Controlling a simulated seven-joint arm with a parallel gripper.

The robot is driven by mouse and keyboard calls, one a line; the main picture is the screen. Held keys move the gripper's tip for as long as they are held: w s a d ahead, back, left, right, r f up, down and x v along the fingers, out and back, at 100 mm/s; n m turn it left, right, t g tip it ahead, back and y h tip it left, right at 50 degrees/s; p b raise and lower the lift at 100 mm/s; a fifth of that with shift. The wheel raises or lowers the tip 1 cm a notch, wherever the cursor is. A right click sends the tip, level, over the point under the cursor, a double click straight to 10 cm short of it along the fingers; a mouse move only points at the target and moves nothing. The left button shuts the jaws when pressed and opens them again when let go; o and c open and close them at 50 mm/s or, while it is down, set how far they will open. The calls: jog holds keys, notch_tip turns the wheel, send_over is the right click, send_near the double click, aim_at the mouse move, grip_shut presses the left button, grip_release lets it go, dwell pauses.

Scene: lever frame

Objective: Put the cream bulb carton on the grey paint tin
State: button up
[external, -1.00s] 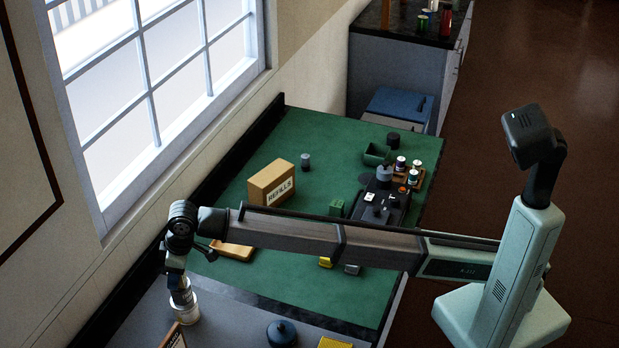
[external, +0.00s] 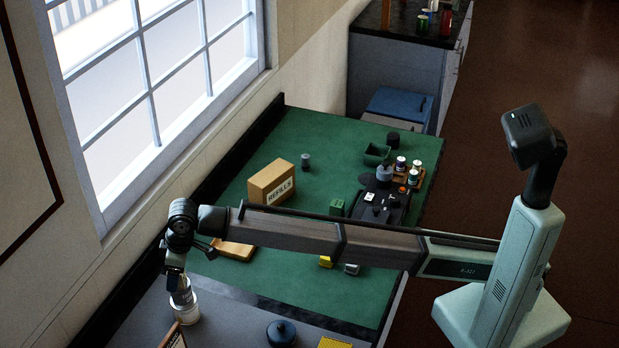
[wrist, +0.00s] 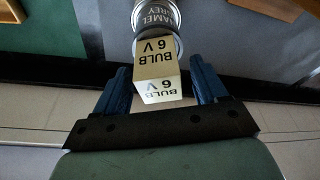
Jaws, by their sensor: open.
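The cream bulb carton (wrist: 157,65), printed "BULB 6 V", shows between the fingers of my gripper (wrist: 161,74) in the wrist view. The fingers are open, with a gap visible on each side of the carton. The grey paint tin (wrist: 158,18) is just beyond the carton, with its label partly readable. The carton overlaps the tin's rim and appears to sit on its top, though the contact is hidden. In the external view the tin (external: 185,308) stands on the grey surface at the lower left, with my gripper (external: 178,283) right above it.
A "REFILLS" box (external: 271,184) and a yellowish tray (external: 233,250) are on the green mat. A dark blue lidded pot (external: 281,333) stands right of the tin. A small framed sign (external: 174,337) is close in front of the tin. The wall is to the left.

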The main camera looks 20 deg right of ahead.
jog(key=v, duration=1.1)
jog(key=shift+r, duration=0.25)
jog(key=shift+d, duration=0.1)
